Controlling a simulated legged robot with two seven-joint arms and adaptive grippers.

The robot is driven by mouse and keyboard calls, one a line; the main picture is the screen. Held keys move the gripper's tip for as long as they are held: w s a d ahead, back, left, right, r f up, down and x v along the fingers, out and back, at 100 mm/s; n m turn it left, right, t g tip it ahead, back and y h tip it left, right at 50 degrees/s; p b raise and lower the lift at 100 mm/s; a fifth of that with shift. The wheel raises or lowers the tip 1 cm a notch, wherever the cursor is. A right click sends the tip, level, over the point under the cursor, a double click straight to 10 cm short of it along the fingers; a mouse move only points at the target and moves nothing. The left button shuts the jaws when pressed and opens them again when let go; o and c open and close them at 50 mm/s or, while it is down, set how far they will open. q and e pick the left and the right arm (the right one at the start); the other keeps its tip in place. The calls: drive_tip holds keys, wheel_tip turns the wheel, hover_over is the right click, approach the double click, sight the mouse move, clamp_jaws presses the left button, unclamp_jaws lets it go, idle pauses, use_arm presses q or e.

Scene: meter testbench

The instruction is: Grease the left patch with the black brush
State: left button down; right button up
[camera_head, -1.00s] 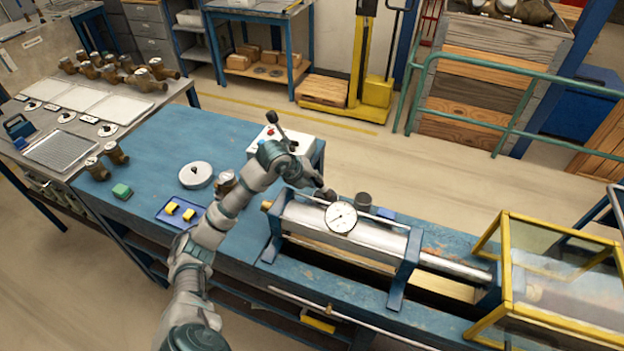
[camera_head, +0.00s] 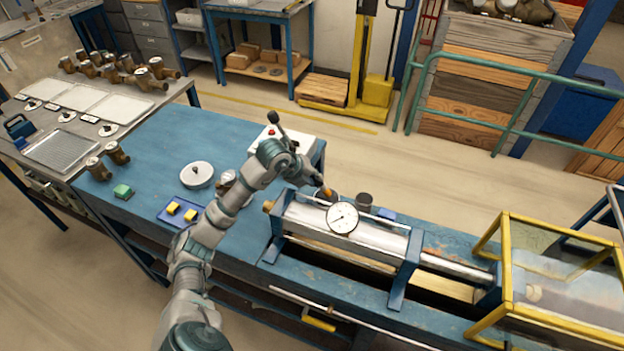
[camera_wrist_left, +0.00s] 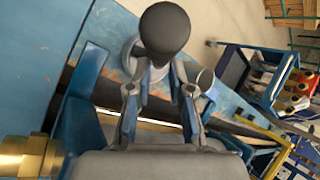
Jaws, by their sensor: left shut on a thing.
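My left gripper (camera_head: 311,176) is over the far side of the silver cylinder (camera_head: 300,216) and is shut on the black brush. The brush's dark round handle end (camera_head: 273,117) sticks up behind the gripper, and it is large in the left wrist view (camera_wrist_left: 165,28). Its orange-brown tip (camera_head: 326,191) points down to a dark cup (camera_head: 333,198) behind the cylinder. I cannot tell whether the tip touches the cup. In the left wrist view the fingers (camera_wrist_left: 160,90) close behind the knob, which hides the rest of the brush. I cannot make out the left patch. My right gripper is not in view.
A second dark cup (camera_head: 364,201) is right of the first. A yellow-framed guard (camera_head: 498,268) stands at the right. A white lidded dish (camera_head: 196,175) and blue tray (camera_head: 168,219) lie on the bench left.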

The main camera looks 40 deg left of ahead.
use_arm(q)
wheel_tip(320, 180, up, 6)
drive_tip(key=p, duration=0.4)
idle(0.7)
